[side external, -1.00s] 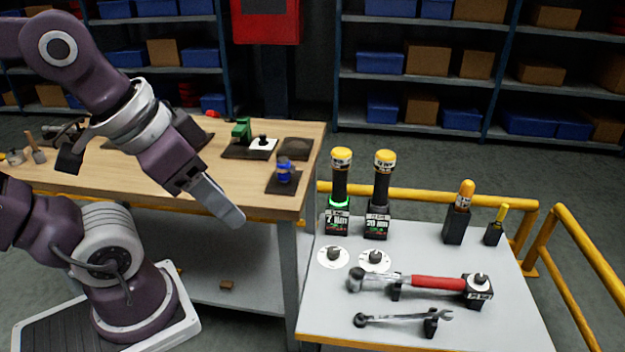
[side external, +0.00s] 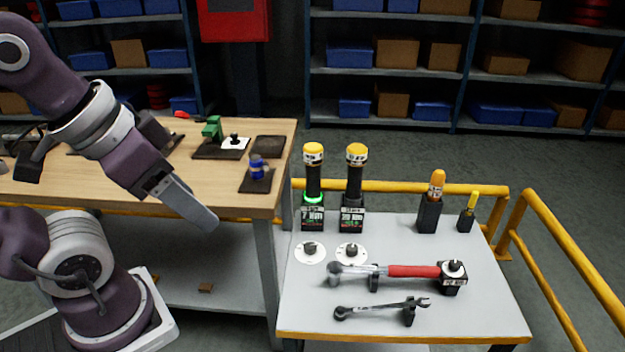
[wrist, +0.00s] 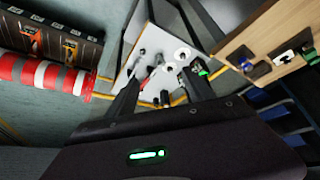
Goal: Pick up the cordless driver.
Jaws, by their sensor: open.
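Two upright black tools with yellow caps stand in labelled holders at the back left of the grey side table (side external: 450,310). The left one (side external: 313,175), marked 7 Nm, has a lit green ring. The right one (side external: 355,175) is marked 20 Nm. They look like cordless drivers; which one is meant I cannot tell. My gripper (side external: 207,220) is angled down, left of the table and apart from both tools. In the wrist view my gripper (wrist: 160,95) has its fingers spread with nothing held; the side table and a green light show beyond them.
A red-handled torque wrench (side external: 413,271) and a spanner (side external: 380,309) lie on stands at the table's front. Two smaller orange-topped and yellow-topped tools (side external: 430,205) stand at the back right. A wooden workbench (side external: 220,190) is behind my gripper; yellow rails (side external: 555,235) border the table.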

